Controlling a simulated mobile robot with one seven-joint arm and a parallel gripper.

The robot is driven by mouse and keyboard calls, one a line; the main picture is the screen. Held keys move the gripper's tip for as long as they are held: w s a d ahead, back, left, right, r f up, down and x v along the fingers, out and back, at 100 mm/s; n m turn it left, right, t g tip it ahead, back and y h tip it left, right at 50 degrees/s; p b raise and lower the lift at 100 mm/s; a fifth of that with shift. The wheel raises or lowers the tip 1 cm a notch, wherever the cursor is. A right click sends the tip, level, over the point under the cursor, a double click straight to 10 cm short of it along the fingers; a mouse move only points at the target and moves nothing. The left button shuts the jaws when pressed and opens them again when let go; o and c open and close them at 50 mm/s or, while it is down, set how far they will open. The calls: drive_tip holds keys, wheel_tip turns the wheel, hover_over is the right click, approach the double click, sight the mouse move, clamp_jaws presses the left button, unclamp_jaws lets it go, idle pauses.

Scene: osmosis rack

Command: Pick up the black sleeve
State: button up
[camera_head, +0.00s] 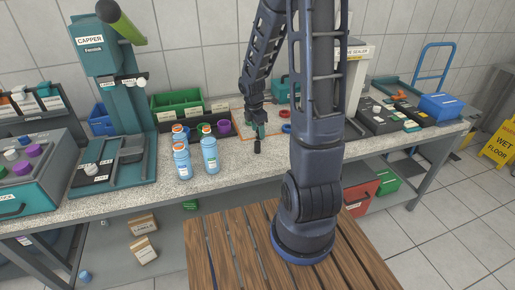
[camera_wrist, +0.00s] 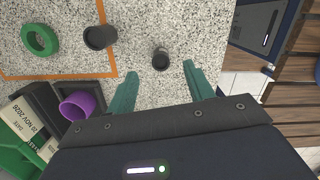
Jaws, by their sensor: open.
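A small black sleeve (camera_wrist: 161,58) stands upright on the speckled bench, outside the orange outline. In the wrist view it lies just ahead of my gripper (camera_wrist: 160,72), roughly midway between the spread teal fingertips. My gripper is open and empty; I cannot tell its height above the sleeve. In the head view the sleeve (camera_head: 257,146) shows as a dark cylinder just below my gripper (camera_head: 258,131), near the bench's front edge. A wider dark hollow cylinder (camera_wrist: 99,37) stands to the left, by the orange line.
A green ring (camera_wrist: 40,39) and a purple cup (camera_wrist: 82,105) are left in the wrist view. Blue bottles (camera_head: 211,153) stand left of my gripper in the head view, with the capper (camera_head: 108,80) beyond them. A slatted wooden table (camera_head: 225,245) is in front of the bench.

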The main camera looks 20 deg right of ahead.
sight(257, 142)
drive_tip(key=shift+d+f, duration=0.2)
drive_tip(key=shift+f, duration=1.75)
drive_tip(key=f, duration=0.4)
drive_tip(key=shift+a, duration=0.25)
drive_tip(key=shift+w+d+f, duration=0.1)
drive_tip(key=shift+d+f, duration=0.05)
drive_tip(key=shift+f, duration=0.5)
drive_tip(key=c, duration=1)
drive_tip(key=shift+r, duration=0.1)
